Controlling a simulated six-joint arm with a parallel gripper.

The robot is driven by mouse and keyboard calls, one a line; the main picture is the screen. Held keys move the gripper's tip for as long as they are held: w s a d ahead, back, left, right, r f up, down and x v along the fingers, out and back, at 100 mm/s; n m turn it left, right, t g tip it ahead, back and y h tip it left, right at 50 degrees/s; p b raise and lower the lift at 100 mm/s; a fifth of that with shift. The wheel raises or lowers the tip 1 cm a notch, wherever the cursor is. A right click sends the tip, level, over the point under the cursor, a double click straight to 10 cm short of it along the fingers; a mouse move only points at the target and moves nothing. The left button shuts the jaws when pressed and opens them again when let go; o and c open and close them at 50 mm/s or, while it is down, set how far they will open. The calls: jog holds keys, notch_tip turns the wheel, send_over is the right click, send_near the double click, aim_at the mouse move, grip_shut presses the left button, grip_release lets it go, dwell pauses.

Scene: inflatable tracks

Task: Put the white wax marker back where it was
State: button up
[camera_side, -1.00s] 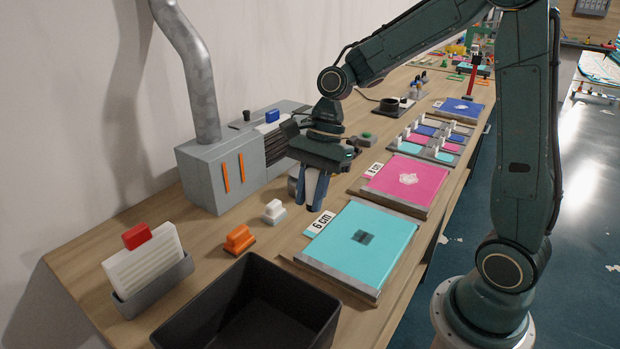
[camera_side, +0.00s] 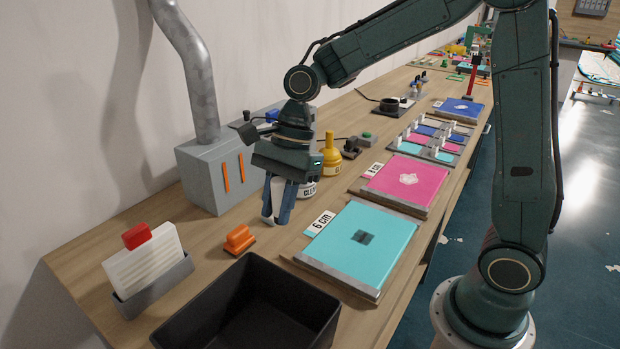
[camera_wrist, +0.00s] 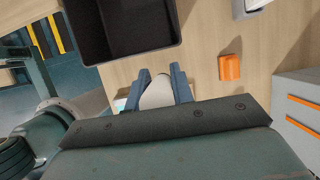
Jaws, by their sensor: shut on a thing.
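The white wax marker (camera_side: 279,190) is upright between the fingers of my gripper (camera_side: 277,205), which is shut on it. The fingertips are low, close to the wooden bench, just behind the orange block. The marker's lower end is mostly hidden by the fingers in the side view, so I cannot tell whether it touches the bench. In the wrist view the marker's pale rounded top (camera_wrist: 157,92) shows between the two blue fingers (camera_wrist: 160,82).
An orange block (camera_side: 238,240) stands near the black bin (camera_side: 215,305). A card holder (camera_side: 155,288) is at the left. The cyan pad (camera_side: 375,235) lies right, with a 6 cm label (camera_side: 320,222). A grey machine (camera_side: 205,175) and yellow bottle (camera_side: 330,155) stand behind.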

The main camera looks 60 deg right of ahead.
notch_tip(320, 180, down, 14)
jog(key=shift+r, duration=0.2)
jog(key=shift+f, duration=1.9)
jog(key=o, duration=1)
jog(key=shift+f, duration=0.1)
jog(key=v, duration=1.2)
